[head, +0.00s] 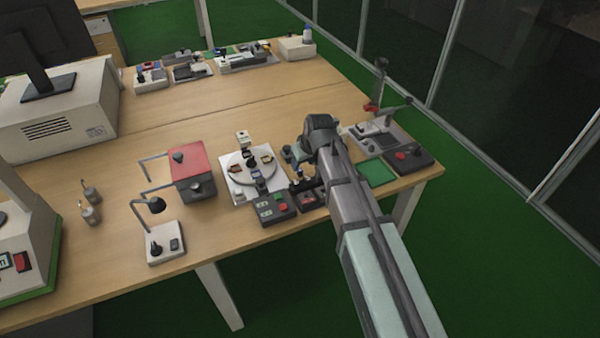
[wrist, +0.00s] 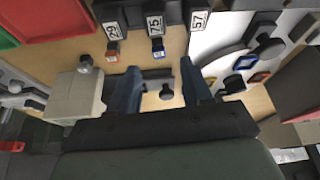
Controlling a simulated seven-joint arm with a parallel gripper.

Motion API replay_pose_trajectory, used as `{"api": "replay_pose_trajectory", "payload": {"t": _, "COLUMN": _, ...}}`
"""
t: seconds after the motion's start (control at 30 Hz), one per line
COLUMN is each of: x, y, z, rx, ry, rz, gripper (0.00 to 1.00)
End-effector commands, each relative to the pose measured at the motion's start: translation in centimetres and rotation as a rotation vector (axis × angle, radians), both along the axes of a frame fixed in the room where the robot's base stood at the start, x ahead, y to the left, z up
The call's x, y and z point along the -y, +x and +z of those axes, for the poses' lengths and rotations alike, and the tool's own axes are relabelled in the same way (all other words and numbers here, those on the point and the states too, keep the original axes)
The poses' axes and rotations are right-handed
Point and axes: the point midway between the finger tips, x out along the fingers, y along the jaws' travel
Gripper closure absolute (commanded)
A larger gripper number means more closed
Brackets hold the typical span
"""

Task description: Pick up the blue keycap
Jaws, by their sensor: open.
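In the wrist view, a small dark piece with a blue edge (wrist: 158,52), which looks like the blue keycap, sits just below the label 75. Another blue-rimmed piece (wrist: 261,77) lies on the pale round plate (wrist: 222,66) at the right; I cannot tell for sure which of the two is the keycap. My gripper (wrist: 160,68) is open, its two fingers apart with nothing held between them. The first blue-edged piece shows beyond the fingertips, roughly in line with the gap. In the head view my arm hides most of this spot.
An orange-edged piece (wrist: 112,50) is close on the left, below the label 29. A dark knob (wrist: 166,92) shows between the fingers. A red-topped box (head: 188,160) and a turntable fixture (head: 250,168) stand left of my arm. A green mat (head: 377,173) lies right.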

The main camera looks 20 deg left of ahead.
Motion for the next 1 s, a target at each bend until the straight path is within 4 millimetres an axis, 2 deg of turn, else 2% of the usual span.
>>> {"api": "replay_pose_trajectory", "payload": {"t": 0.17, "x": -0.2, "y": 0.2, "z": -0.6, "rx": 0.0, "ry": 0.0, "rz": 0.0, "gripper": 0.51}}
{"api": "replay_pose_trajectory", "payload": {"t": 0.57, "x": -1.4, "y": 1.4, "z": -4.6, "rx": -0.001, "ry": -0.001, "rz": 0.0, "gripper": 0.51}}
{"api": "replay_pose_trajectory", "payload": {"t": 0.83, "x": -1.5, "y": 1.4, "z": -4.9, "rx": 0.001, "ry": 0.001, "rz": 0.0, "gripper": 0.51}}
{"api": "replay_pose_trajectory", "payload": {"t": 1.0, "x": -1.5, "y": 1.4, "z": -4.9, "rx": 0.001, "ry": 0.001, "rz": 0.0, "gripper": 0.67}}
